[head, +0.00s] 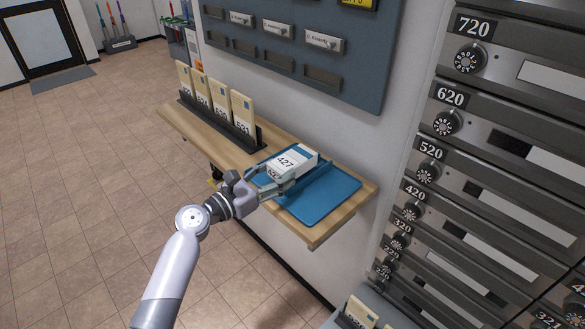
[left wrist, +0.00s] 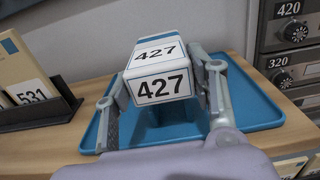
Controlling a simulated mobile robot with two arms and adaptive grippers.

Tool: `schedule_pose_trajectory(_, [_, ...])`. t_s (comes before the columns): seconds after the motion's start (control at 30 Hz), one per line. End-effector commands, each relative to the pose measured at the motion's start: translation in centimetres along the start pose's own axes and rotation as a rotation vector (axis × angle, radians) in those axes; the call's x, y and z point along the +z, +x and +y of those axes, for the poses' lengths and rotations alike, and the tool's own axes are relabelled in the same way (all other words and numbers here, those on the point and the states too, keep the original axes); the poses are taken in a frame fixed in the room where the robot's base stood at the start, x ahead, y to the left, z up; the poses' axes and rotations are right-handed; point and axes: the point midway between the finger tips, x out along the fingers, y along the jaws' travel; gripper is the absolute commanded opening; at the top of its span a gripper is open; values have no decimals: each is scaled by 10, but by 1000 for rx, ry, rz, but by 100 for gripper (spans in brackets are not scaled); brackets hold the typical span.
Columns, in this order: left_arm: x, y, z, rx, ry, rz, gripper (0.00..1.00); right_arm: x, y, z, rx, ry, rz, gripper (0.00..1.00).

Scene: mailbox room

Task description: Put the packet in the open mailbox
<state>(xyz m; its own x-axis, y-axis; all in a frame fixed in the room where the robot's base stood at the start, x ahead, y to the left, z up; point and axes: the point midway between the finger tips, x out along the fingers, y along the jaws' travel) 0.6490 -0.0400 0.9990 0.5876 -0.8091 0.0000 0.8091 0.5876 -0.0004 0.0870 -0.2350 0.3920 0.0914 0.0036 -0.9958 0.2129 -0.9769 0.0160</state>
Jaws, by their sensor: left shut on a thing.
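The packet (head: 292,160) is a small white box with a blue band and the number 427 on its faces. My left gripper (head: 288,178) is shut on the packet, with one finger on each side of it. In the left wrist view the packet (left wrist: 158,72) sits between the fingers, over the blue tray (left wrist: 265,108). I cannot tell whether the packet is clear of the tray. The mailboxes stand at the right in grey metal rows, with number plates such as 520 (head: 431,150) and 420 (head: 415,190). I cannot make out an open one. My right gripper is not in view.
The blue tray (head: 325,205) lies on a wooden wall shelf (head: 185,125). A dark rack (head: 222,125) with several numbered envelopes stands at the shelf's left part. A grey-blue board (head: 290,55) hangs above. The tiled floor (head: 90,170) at left is clear.

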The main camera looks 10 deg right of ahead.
Motion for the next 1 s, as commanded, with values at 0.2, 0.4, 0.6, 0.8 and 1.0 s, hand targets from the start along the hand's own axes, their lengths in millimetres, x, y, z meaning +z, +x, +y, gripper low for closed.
schedule_pose_trajectory(0.2, [11, 0, 0, 0, 0, -1, 24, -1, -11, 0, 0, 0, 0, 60])
schedule_pose_trajectory(0.4, [16, 0, 0, 0, 0, -1, 24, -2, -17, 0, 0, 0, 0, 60])
schedule_pose_trajectory(0.6, [16, -13, 1, 2, -1, 2, 24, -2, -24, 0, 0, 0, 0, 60])
schedule_pose_trajectory(0.8, [16, -41, 1, 2, 0, 2, 24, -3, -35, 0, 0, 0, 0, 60])
schedule_pose_trajectory(1.0, [16, -68, 1, 2, 0, 1, 24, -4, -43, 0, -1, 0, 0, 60])
